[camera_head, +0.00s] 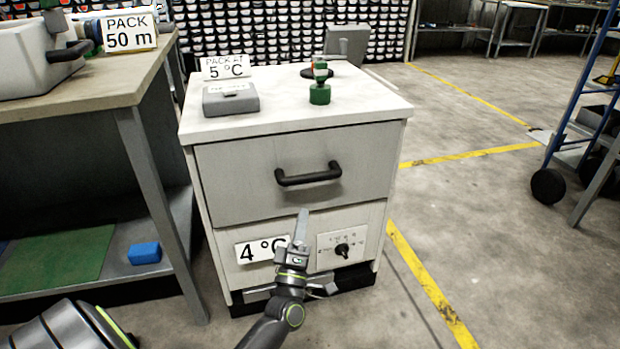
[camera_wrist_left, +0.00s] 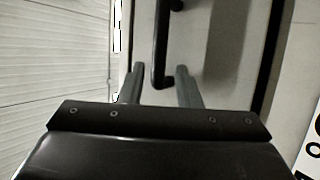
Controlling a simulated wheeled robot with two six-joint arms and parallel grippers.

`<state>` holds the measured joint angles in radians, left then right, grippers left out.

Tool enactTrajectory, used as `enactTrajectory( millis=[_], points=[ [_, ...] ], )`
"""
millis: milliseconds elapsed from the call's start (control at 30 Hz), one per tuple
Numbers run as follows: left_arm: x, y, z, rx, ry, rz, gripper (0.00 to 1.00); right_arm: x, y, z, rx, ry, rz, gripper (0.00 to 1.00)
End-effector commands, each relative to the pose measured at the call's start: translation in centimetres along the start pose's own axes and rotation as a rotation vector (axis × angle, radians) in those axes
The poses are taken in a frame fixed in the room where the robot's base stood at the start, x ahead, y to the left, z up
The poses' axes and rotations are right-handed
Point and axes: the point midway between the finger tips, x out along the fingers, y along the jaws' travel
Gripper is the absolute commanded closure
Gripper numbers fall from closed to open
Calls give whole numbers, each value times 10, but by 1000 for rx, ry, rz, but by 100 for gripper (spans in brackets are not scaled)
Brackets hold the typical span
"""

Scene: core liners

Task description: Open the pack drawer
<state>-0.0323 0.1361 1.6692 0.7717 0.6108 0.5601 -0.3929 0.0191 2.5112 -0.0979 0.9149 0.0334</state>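The drawer (camera_head: 235,190) is a grey front in a white cabinet, and it is closed. Its black bar handle (camera_head: 308,176) also shows in the left wrist view (camera_wrist_left: 161,40). My left gripper (camera_head: 303,214) is just below the handle in the head view, in front of the cabinet. In the wrist view its two fingers (camera_wrist_left: 160,70) are apart, with the handle's end lying between them in the picture. Whether the handle is fully between the fingertips or just beyond them, I cannot tell. Nothing is gripped. My right gripper is not in view.
On the cabinet top (camera_head: 270,105) are a grey box (camera_head: 230,99), a "PACK AT 5 °C" sign (camera_head: 226,67) and a green object (camera_head: 320,94). A lower panel has a "4 °C" label (camera_head: 262,250) and a dial (camera_head: 342,249).

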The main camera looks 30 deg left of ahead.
Motion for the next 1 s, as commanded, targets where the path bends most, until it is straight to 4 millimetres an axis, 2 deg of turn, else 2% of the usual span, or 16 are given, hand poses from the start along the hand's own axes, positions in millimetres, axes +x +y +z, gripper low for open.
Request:
enactTrajectory(
  millis=[33, 200, 500, 700, 967, 1000],
  points=[
    [14, 2, 0, 0, -1, 5, 69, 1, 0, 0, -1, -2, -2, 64],
    [51, 1, 0, 1, -1, 4, 69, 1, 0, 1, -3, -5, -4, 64],
    [102, 0, 0, 1, -1, 1, 69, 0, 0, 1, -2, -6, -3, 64],
    [116, 0, 0, 2, -1, -1, 69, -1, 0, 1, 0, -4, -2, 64],
    [117, -1, 0, 1, -1, -2, 69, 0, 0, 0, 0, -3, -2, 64],
    [117, -1, 0, 1, -1, -2, 72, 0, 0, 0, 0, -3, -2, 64]
  ],
)
